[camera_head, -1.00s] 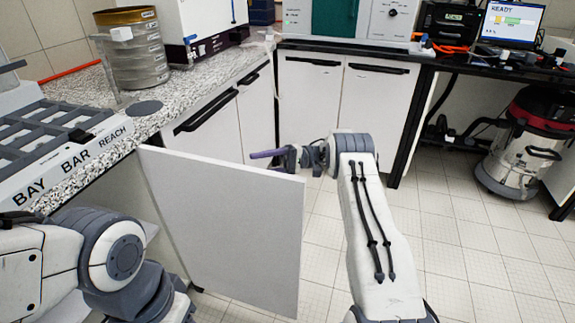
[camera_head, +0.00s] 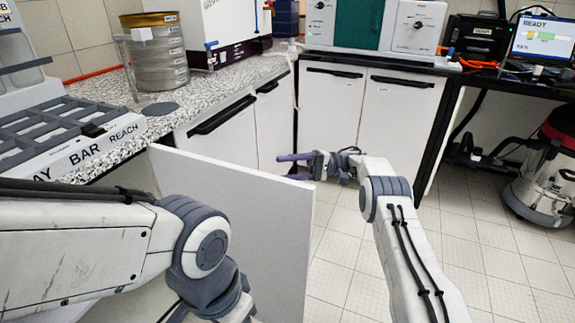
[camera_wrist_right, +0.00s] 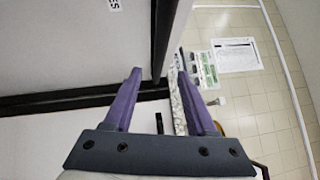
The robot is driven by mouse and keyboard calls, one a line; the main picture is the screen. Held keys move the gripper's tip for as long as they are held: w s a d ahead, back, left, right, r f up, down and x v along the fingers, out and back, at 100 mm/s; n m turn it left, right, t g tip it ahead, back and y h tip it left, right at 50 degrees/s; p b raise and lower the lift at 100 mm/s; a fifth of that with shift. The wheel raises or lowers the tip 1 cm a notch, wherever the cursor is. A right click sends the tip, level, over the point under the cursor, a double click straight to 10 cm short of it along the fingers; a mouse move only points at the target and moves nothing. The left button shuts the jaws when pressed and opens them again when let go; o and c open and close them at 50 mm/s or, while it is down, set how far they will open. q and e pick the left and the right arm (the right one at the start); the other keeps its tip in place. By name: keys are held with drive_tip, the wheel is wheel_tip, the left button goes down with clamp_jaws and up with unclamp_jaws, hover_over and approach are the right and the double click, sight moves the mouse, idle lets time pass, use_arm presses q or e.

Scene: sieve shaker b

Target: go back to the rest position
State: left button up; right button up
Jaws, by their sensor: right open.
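My right gripper (camera_head: 290,168) is open, its purple fingers pointing left near the top right corner of an open white cabinet door (camera_head: 235,225). In the right wrist view the two purple fingers (camera_wrist_right: 165,95) are spread apart with nothing between them. I cannot tell in the head view whether a finger touches the door. My left arm (camera_head: 200,250) comes in at the lower left, in front of the door. Its gripper is not visible.
A granite counter (camera_head: 215,90) on the left carries a sieve stack (camera_head: 157,60) and a grey rack labelled BAR REACH (camera_head: 60,130). White cabinets (camera_head: 365,110) stand behind my right gripper. A vacuum cleaner (camera_head: 540,180) stands at the right. Tiled floor (camera_head: 480,250) is free at the lower right.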

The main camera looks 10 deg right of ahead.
drive_tip(key=w+d+r+m+t+h, duration=0.1)
drive_tip(key=w+r+m+t+h, duration=0.15)
drive_tip(key=w+r+t, duration=0.6)
drive_tip(key=w+d+r+m+t+h, duration=0.1)
drive_tip(key=w+r+m+t+h, duration=0.25)
drive_tip(key=t, duration=0.75)
drive_tip(key=s+d+f+n+g+h, duration=0.1)
drive_tip(key=s+d+f+g+h, duration=0.2)
drive_tip(key=s+d+f+h, duration=0.4)
drive_tip(key=s+d+f+g+h, duration=0.25)
drive_tip(key=s+f+h, duration=0.3)
drive_tip(key=s, duration=0.35)
drive_tip(key=s+f+n+g, duration=0.2)
drive_tip(key=s+f+g, duration=0.1)
drive_tip(key=s, duration=0.8)
drive_tip(key=s+f+n+g, duration=0.2)
drive_tip(key=s+f+g, duration=0.1)
drive_tip(key=s, duration=0.9)
drive_tip(key=s+a+r+n+g, duration=0.1)
drive_tip(key=s+a+r+n, duration=0.2)
drive_tip(key=s+a, duration=0.35)
drive_tip(key=s+a+r+n+g, duration=0.2)
drive_tip(key=s+a+n, duration=0.2)
drive_tip(key=s+a, duration=0.25)
wheel_tip(320, 180, up, 24)
drive_tip(key=p, duration=2.3)
drive_tip(key=shift+s+a, duration=0.15)
drive_tip(key=shift+a, duration=0.05)
